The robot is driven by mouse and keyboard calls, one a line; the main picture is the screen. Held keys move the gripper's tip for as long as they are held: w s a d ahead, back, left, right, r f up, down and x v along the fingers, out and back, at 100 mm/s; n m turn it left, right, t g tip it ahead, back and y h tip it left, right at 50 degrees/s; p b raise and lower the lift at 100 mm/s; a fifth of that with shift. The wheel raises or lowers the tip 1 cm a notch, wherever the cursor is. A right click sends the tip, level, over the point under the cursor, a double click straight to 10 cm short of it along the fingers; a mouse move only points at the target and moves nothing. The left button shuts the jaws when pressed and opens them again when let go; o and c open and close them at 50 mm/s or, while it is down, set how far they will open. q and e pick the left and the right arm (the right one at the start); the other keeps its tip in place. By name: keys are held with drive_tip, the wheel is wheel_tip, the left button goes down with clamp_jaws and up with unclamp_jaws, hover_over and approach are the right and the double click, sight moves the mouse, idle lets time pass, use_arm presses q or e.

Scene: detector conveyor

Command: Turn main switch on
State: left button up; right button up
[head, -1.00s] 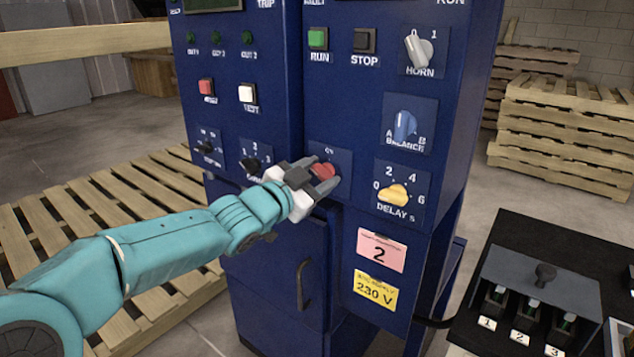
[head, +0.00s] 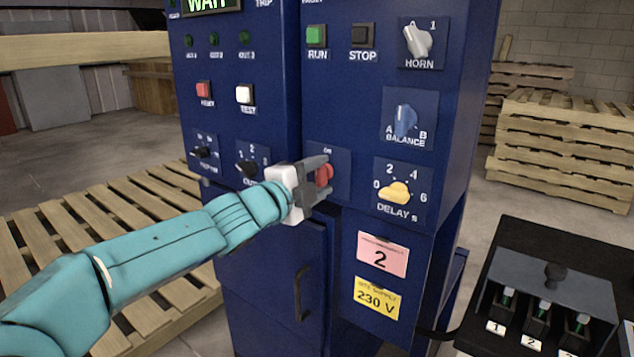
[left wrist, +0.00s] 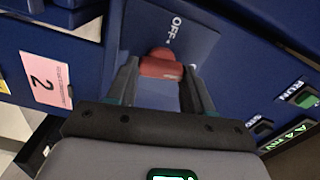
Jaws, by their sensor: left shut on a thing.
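The red main switch knob (head: 324,174) sits on a small blue plate (head: 342,160) on the front of the blue cabinet. My left gripper (head: 319,178) is shut on the knob, with a finger on each side. The display (head: 207,4) at the top left of the cabinet is lit green and reads WAIT. My right gripper is out of view.
Near the switch are the yellow DELAY knob (head: 394,192), the blue BALANCE knob (head: 405,119) and a black selector (head: 248,168). A black tray (head: 520,230) with numbered slots stands at the right. Wooden pallets (head: 75,215) lie at the left.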

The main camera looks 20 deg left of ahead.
use_arm(q)
drive_tip(key=shift+m, duration=0.9)
drive_tip(key=o, duration=1)
drive_tip(key=shift+o, duration=0.2)
drive_tip(key=shift+b, duration=0.3)
